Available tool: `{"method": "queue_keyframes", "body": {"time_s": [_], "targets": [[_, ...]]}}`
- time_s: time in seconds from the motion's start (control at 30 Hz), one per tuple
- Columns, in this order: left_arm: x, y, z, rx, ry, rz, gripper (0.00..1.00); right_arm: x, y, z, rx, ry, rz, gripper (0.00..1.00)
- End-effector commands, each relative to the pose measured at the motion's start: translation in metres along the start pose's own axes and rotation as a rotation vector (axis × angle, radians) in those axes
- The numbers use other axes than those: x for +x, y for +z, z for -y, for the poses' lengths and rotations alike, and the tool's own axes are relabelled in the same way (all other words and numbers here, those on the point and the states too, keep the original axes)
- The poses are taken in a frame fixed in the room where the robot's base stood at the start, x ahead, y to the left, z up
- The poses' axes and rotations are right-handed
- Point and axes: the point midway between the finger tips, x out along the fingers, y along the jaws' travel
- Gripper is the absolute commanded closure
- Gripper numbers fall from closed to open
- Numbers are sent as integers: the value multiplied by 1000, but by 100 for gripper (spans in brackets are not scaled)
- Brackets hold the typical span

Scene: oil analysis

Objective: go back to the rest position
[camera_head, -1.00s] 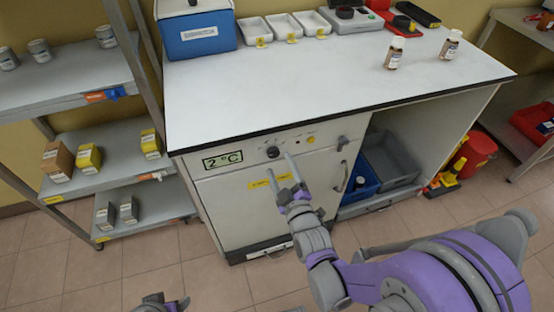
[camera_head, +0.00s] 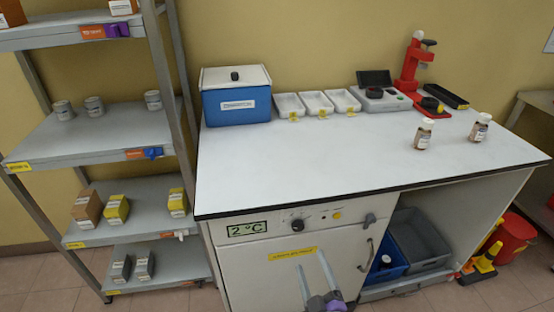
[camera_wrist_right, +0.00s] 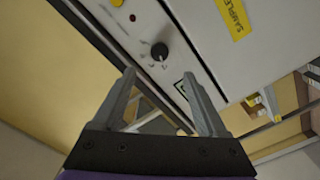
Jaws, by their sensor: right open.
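My right gripper (camera_head: 316,279) is at the bottom of the head view, in front of the white cabinet door (camera_head: 260,275). Its two grey fingers point up and stand apart. In the right wrist view the gripper (camera_wrist_right: 158,92) is open with nothing between its fingers, and the cabinet front with a dark knob (camera_wrist_right: 159,51) lies beyond it. My left gripper is not in the head view.
The white worktop (camera_head: 330,165) holds a blue cooler box (camera_head: 236,104), white trays (camera_head: 317,103), a scale (camera_head: 383,102), a red device (camera_head: 411,68) and two bottles (camera_head: 424,134) (camera_head: 480,128). A grey shelf rack (camera_head: 90,139) stands left. Bins (camera_head: 420,245) sit in the open compartment.

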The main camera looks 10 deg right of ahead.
Motion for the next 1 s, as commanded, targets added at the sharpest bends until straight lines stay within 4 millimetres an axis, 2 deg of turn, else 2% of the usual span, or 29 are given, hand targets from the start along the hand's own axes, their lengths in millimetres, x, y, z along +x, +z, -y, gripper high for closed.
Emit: {"method": "queue_keyframes", "body": {"time_s": [0.17, 0.33, 0.57, 0.9, 1.0], "targets": [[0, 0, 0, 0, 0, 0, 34, 0, 5, 5, 51, -59, 51, 25], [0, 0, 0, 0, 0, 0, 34, -13, 24, 24, 235, -238, 258, 25], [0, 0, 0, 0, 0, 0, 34, -76, 49, 39, 506, -413, 664, 25], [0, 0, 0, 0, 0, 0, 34, -180, 60, 36, 728, -441, 1142, 25], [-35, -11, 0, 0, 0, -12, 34, -180, 35, 10, 728, -437, 1122, 25]]}}
